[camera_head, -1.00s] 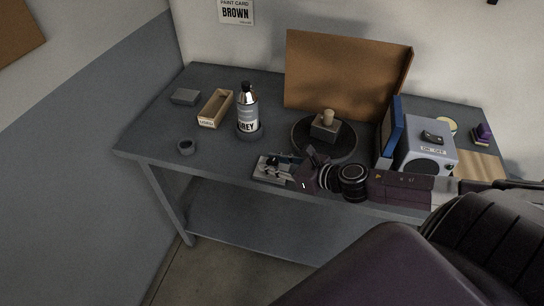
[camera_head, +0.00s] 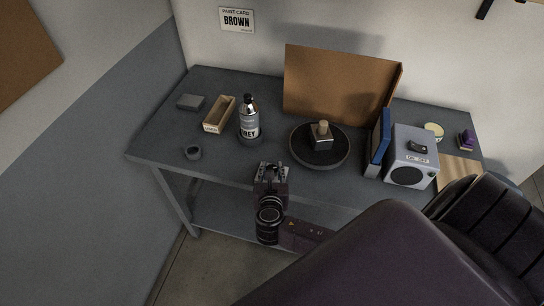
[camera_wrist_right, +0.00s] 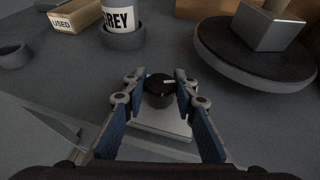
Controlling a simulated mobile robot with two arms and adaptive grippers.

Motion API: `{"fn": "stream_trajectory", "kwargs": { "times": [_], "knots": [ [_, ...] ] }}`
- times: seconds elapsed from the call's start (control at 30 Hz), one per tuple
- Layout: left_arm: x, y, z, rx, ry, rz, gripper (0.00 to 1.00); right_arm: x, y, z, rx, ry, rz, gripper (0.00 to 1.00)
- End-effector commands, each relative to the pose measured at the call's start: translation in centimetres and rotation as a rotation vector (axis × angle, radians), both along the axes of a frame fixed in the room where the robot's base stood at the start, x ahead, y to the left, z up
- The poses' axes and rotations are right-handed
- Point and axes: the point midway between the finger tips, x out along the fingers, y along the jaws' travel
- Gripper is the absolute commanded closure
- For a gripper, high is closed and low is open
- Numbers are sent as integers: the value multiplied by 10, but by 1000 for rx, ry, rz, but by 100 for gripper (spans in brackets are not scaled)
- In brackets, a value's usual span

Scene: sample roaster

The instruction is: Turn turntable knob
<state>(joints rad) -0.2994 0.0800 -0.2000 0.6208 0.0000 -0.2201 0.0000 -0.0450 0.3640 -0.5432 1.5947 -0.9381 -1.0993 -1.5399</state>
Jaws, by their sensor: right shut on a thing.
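The turntable (camera_head: 337,158) is a dark round disc on the table, with a grey block (camera_head: 321,140) and a tan cylinder on top. In the right wrist view, the turntable knob (camera_wrist_right: 160,97) is black with a white mark and sits on a pale box (camera_wrist_right: 157,127) near the table's front edge. My right gripper (camera_head: 271,172) is at this box in the head view. Its two blue-padded fingers (camera_wrist_right: 159,84) are shut on the knob from either side. In the head view the gripper hides most of the knob and box. My left gripper is not in view.
A spray can (camera_head: 249,121) in a round holder, an open wooden box (camera_head: 214,126) and a small dark ring (camera_head: 194,153) stand to the left. A brown board (camera_head: 340,84) stands behind the turntable. A blue panel and a grey speaker-like box (camera_head: 411,160) stand right.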

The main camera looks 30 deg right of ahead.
Motion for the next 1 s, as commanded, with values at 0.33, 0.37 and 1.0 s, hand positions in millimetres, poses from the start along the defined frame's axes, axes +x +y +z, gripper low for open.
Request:
{"fn": "stream_trajectory", "kwargs": {
  "times": [0.33, 0.37, 1.0],
  "knots": [
    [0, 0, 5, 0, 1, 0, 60, 1, 2, 0, 3, 0, -268, 98],
    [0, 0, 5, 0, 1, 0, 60, 1, 2, 0, 3, 0, -285, 98],
    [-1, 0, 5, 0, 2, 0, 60, 0, 0, -1, 1, -1, -423, 98]
  ]
}}
